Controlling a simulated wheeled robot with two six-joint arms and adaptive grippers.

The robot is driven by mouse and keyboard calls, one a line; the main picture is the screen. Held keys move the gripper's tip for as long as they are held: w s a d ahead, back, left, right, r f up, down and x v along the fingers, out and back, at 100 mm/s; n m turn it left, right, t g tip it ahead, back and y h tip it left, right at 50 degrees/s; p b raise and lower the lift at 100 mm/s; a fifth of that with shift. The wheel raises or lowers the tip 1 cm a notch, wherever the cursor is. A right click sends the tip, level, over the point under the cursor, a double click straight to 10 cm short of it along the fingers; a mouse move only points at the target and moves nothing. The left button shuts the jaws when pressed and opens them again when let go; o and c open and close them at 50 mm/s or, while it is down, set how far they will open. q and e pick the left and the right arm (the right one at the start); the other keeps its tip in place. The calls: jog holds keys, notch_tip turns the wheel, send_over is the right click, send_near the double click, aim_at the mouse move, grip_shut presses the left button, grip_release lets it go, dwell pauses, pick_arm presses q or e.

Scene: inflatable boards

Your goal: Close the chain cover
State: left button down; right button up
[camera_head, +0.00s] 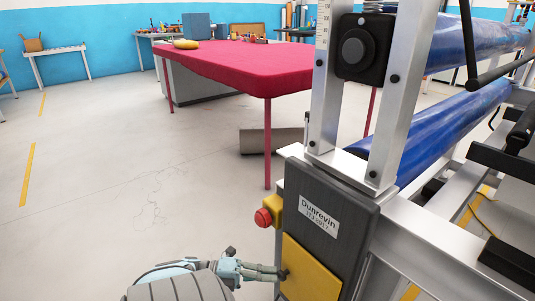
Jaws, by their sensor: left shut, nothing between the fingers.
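The yellow panel (312,272) on the lower front of the machine's dark grey housing (326,196) looks like the chain cover. Its lower part runs out of the picture, and I cannot tell whether it sits flush. A small dark knob shows at its left edge. My left gripper (280,272) comes in from the bottom left, with its fingers shut and empty. Its fingertips are at the knob by the panel's left edge; I cannot tell whether they touch. My right gripper is not in view.
A red button on a yellow box (268,212) sticks out from the housing, just above my left gripper. Blue rollers (440,125) and metal frame bars fill the right side. A red-topped table (235,65) stands behind. The floor at left is clear.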

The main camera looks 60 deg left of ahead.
pick_arm(q)
notch_tip(320, 180, up, 10)
dwell(0.3)
jog(key=shift+f, duration=0.1)
